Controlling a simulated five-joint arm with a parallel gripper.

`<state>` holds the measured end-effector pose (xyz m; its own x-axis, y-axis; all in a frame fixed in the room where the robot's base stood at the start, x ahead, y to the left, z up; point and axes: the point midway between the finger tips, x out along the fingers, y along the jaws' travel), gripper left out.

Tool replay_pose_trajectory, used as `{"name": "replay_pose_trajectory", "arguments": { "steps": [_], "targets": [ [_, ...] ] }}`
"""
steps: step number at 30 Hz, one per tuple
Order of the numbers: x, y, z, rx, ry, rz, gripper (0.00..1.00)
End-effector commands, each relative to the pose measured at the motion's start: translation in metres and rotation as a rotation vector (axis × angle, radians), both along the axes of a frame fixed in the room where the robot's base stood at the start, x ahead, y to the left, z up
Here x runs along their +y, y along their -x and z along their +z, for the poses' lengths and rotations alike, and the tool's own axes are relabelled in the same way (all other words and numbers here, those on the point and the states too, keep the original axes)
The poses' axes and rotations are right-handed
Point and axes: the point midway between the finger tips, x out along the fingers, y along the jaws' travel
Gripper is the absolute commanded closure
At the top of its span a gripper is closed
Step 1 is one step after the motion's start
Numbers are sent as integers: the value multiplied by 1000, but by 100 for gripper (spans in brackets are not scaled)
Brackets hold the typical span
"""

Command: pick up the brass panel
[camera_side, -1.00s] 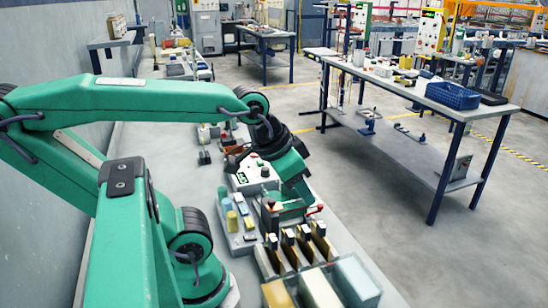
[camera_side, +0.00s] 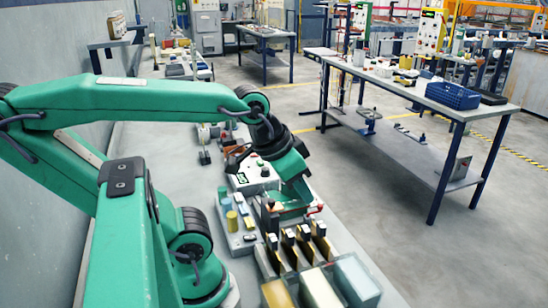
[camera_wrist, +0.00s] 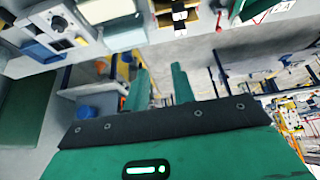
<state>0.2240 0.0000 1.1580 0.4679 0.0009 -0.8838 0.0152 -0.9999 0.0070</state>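Several brass-coloured panels with dark clips on top stand upright in a row in a rack. One brass panel (camera_side: 325,243) shows at the right end of this row in the side view. A yellowish, dark-clipped piece (camera_wrist: 178,19) shows at the top of the wrist view; I cannot tell if it is one of these panels. My gripper (camera_side: 292,207) is behind the rack in the side view, apart from the panels as far as I can tell. In the wrist view my gripper (camera_wrist: 160,70) has its two green fingers spread with nothing held between them.
A yellow block (camera_side: 277,294), a cream block (camera_side: 318,289) and a pale blue block (camera_side: 356,281) stand in front of the rack. A control box (camera_side: 252,178) and small coloured pieces lie behind and left. A blue-legged table (camera_side: 398,92) stands right, across clear floor.

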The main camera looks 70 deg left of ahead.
Motion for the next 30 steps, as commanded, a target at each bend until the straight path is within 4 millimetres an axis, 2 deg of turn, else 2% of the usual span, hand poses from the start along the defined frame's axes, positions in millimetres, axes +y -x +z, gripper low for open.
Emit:
{"name": "replay_pose_trajectory", "arguments": {
  "steps": [8,21,30],
  "targets": [
    [7,-4,-13,69,81,193,75],
    [28,-11,-54,257,279,846,75],
    [41,-10,-82,353,356,1301,75]
  ]
}}
